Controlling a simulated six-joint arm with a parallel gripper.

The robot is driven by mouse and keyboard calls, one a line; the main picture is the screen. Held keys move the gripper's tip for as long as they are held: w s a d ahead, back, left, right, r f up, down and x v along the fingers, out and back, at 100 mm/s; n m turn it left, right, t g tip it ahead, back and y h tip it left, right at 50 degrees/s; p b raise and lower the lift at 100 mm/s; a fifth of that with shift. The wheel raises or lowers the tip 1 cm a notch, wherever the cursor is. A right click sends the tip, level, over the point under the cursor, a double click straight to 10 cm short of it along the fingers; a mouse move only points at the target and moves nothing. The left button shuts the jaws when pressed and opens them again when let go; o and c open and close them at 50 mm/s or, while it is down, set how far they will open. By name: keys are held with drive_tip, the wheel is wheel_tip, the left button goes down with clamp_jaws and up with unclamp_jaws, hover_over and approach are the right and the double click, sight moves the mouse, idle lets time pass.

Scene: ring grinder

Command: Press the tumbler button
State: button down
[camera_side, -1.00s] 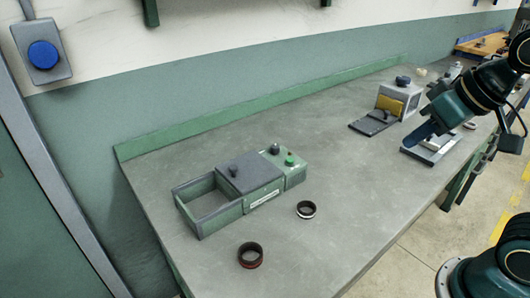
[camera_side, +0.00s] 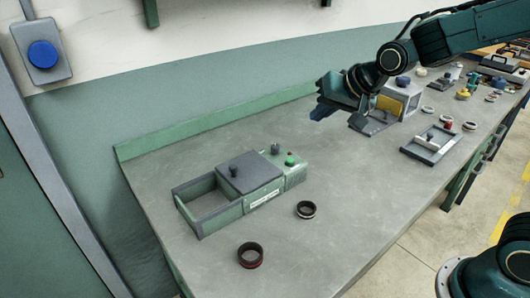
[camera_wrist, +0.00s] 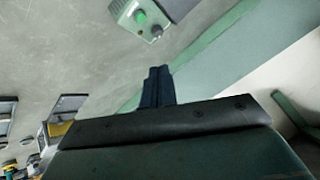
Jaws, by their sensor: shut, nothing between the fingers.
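The tumbler (camera_side: 232,188) is a green and grey box on the bench in the side view, with an open compartment at its left and a flat grey lid with a dark knob. Its green button (camera_side: 290,160) sits on the right end, beside a dark knob (camera_side: 275,149). In the wrist view the green button (camera_wrist: 140,17) shows at the top, on the box's end. My gripper (camera_side: 318,114) is shut and empty, up and to the right of the button, apart from it. Its closed fingers (camera_wrist: 158,85) point towards the box in the wrist view.
A grey machine with a yellow panel (camera_side: 389,104) and a tray (camera_side: 431,143) stand to the right. A blue wall button (camera_side: 43,54) is upper left.

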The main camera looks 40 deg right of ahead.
drive_tip(key=m, duration=0.2)
hover_over(290, 161)
drive_tip(key=f, duration=0.3)
drive_tip(key=shift+s+d+f+t, duration=0.2)
drive_tip(key=shift+s+f+t, duration=0.1)
drive_tip(key=shift+t, duration=0.1)
drive_tip(key=shift+f, duration=0.1)
drive_tip(key=shift+f, duration=4.25)
drive_tip(key=shift+f, duration=1)
drive_tip(key=shift+r, duration=1)
drive_tip(key=shift+r, duration=0.1)
